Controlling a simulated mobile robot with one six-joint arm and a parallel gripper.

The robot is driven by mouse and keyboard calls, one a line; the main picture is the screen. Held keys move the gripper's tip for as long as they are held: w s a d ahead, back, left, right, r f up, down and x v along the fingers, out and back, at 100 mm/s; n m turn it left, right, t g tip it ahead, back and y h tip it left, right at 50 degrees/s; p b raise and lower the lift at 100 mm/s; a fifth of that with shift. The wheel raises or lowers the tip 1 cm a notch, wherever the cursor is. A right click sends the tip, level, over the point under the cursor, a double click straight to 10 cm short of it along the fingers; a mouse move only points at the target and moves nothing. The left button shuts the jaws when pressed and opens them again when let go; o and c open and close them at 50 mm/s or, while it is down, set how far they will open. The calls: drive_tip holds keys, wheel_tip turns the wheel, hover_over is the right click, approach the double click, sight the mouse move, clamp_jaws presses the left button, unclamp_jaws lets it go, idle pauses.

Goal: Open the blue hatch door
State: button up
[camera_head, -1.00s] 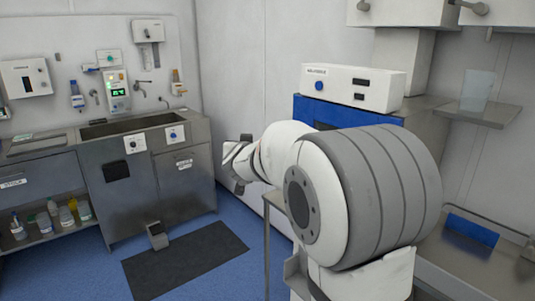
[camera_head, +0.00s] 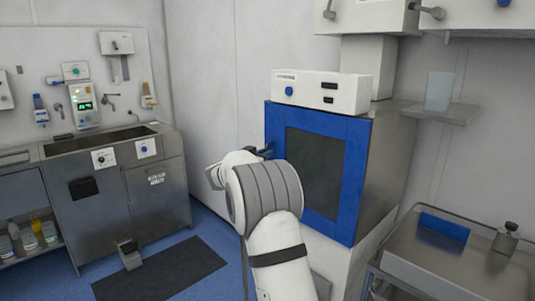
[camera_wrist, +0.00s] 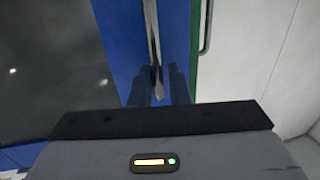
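The blue hatch door (camera_head: 355,180) is a blue frame around a dark window, on the front of a metal cabinet. It looks shut. In the wrist view its blue frame (camera_wrist: 119,45) fills the middle, with the dark window at left. A slim metal handle (camera_wrist: 153,40) runs down the frame and ends near my gripper. My gripper (camera_wrist: 162,85) looks open: two dark finger shapes stand apart, with the handle's lower end between them and gaps at both sides. In the head view my gripper (camera_head: 264,152) is at the door's left edge, mostly hidden by my arm.
A white control box (camera_head: 320,90) sits above the door. A metal cart (camera_head: 455,265) with a blue item stands at right. A sink unit (camera_head: 115,195) is at left, with a dark mat (camera_head: 160,270) on the blue floor before it. A white wall is close left of the door.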

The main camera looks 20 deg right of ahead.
drive_tip(key=shift+w+d, duration=0.3)
drive_tip(key=shift+d, duration=0.2)
clamp_jaws()
drive_tip(key=shift+d+r, duration=0.1)
drive_tip(key=shift+r, duration=0.05)
drive_tip(key=shift+s, duration=0.1)
